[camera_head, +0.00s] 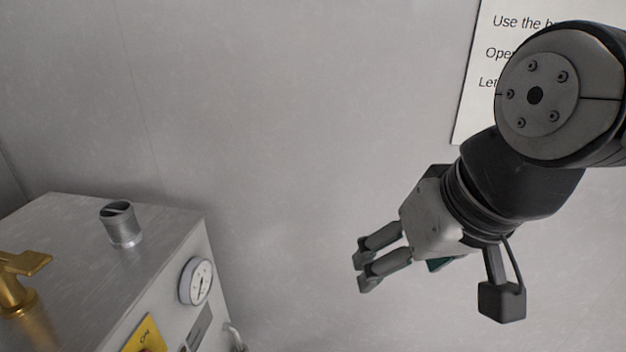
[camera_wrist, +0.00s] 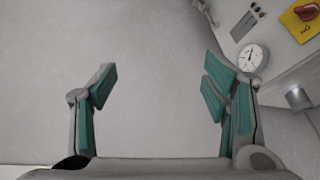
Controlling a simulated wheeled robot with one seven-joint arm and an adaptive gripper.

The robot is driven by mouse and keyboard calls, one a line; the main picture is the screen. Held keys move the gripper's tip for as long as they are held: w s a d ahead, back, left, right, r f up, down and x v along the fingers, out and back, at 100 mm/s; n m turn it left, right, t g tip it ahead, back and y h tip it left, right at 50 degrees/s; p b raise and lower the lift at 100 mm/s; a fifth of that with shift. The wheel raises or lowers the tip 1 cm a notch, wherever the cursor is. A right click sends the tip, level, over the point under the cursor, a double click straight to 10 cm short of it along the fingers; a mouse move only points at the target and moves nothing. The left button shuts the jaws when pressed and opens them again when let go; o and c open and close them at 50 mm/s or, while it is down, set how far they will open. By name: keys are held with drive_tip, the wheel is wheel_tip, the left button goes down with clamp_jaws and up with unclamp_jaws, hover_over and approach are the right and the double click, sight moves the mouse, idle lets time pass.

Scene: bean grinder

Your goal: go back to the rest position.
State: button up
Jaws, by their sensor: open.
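My gripper (camera_head: 362,268) hangs in the air at the right of the head view, in front of the grey wall and to the right of the grinder machine (camera_head: 80,235). Its fingers point left and slightly down, and they touch nothing. In the wrist view my gripper (camera_wrist: 160,90) shows its two green-padded fingers wide apart with only bare grey surface between them. The machine also shows in the wrist view (camera_wrist: 285,50), at the upper right, beyond the right finger.
The machine carries a brass handle (camera_head: 18,280), a metal cylinder (camera_head: 121,224), a dial gauge (camera_head: 197,281) and a yellow label (camera_head: 145,335). A sign with text (camera_head: 480,60) is on the wall, partly hidden by my arm. The space between machine and gripper is clear.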

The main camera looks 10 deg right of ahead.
drive_tip(key=shift+d+r+t+h, duration=0.15)
drive_tip(key=shift+d+r+h, duration=0.1)
drive_tip(key=shift+d, duration=0.25)
drive_tip(key=shift+d+r+t+h, duration=0.15)
drive_tip(key=shift+d+r, duration=0.05)
drive_tip(key=shift+d, duration=0.25)
idle(0.6)
